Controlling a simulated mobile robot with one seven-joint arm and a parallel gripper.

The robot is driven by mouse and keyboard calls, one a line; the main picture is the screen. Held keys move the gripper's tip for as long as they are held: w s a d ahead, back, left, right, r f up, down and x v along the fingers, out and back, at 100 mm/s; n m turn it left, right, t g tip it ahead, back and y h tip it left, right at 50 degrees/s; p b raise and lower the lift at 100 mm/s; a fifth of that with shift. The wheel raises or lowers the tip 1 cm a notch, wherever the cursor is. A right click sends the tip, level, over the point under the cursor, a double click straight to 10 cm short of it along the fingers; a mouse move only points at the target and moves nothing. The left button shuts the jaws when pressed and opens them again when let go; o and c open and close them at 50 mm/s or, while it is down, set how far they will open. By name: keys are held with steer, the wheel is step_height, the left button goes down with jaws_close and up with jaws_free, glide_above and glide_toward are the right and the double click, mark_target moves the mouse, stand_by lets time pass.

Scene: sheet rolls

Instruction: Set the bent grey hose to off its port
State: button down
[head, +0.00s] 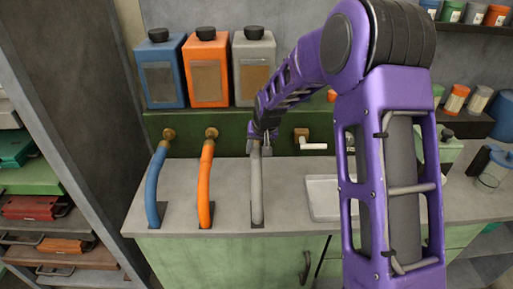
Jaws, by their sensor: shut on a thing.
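The bent grey hose (257,190) rises from a dark base plate on the counter at the middle of the head view. My gripper (260,147) is shut on the grey hose near its upper end, by the green back panel. The port behind that upper end is hidden by my gripper and arm, so I cannot tell whether hose and port touch. A blue hose (152,188) and an orange hose (205,185) stand to the left, their upper ends at brass ports on the panel.
Blue (163,72), orange (207,70) and grey (254,70) canisters stand on the ledge above the ports. A white-handled tap (312,146) and a sink (323,196) lie to the right. A shelf rack (45,200) stands at left. The front counter is clear.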

steer(key=shift+s+f, duration=0.1)
steer(key=shift+s, duration=0.7)
steer(key=shift+c, duration=2)
jaws_free()
steer(key=shift+s, duration=0.1)
steer(key=shift+r, duration=0.25)
steer(key=p+v, duration=0.1)
steer(key=v, duration=1.6)
steer(key=shift+s, duration=0.1)
